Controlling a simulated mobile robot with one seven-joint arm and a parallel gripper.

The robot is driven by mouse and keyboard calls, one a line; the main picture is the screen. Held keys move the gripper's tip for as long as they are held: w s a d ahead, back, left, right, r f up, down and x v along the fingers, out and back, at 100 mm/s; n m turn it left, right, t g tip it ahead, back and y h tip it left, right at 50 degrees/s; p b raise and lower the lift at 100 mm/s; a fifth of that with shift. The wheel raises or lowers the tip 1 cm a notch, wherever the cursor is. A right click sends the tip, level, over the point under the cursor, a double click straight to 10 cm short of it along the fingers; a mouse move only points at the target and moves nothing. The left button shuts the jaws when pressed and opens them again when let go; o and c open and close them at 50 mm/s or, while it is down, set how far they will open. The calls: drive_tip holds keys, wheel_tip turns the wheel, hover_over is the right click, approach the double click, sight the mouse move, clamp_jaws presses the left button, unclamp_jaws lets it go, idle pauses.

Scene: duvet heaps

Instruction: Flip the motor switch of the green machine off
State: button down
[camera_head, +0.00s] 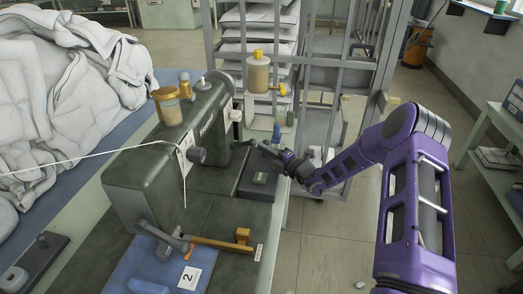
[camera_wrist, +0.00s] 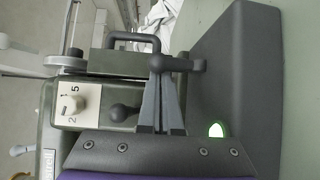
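The green machine (camera_head: 145,185) stands on a dark bench top in the head view. Its dark green body also shows in the wrist view, with a pale dial plate (camera_wrist: 72,103) and a dark ball-ended lever (camera_wrist: 121,112). A low dark box (camera_head: 258,180) with a small pale-green part on top sits at its right end. In the wrist view a lit green spot (camera_wrist: 216,130) shows on a dark grey surface. I cannot tell for certain which part is the motor switch. My gripper (camera_wrist: 162,78) has its fingers together, with nothing seen between them. Its tips overlap a dark round knob (camera_wrist: 160,62); contact is unclear.
White duvets (camera_head: 75,85) heap on the left. A metal rack (camera_head: 330,75) stands behind the bench. An amber jar (camera_head: 258,73) and a blue mat (camera_head: 150,262) are near the machine. Open floor (camera_head: 330,250) lies to the right of the bench.

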drive_tip(key=shift+d, duration=0.75)
drive_tip(key=shift+d+f+m+t, duration=0.1)
drive_tip(key=shift+f+m+t, duration=0.2)
drive_tip(key=shift+t, duration=0.1)
drive_tip(key=shift+s+r, duration=0.1)
drive_tip(key=shift+d+y, duration=0.1)
drive_tip(key=shift+y, duration=0.2)
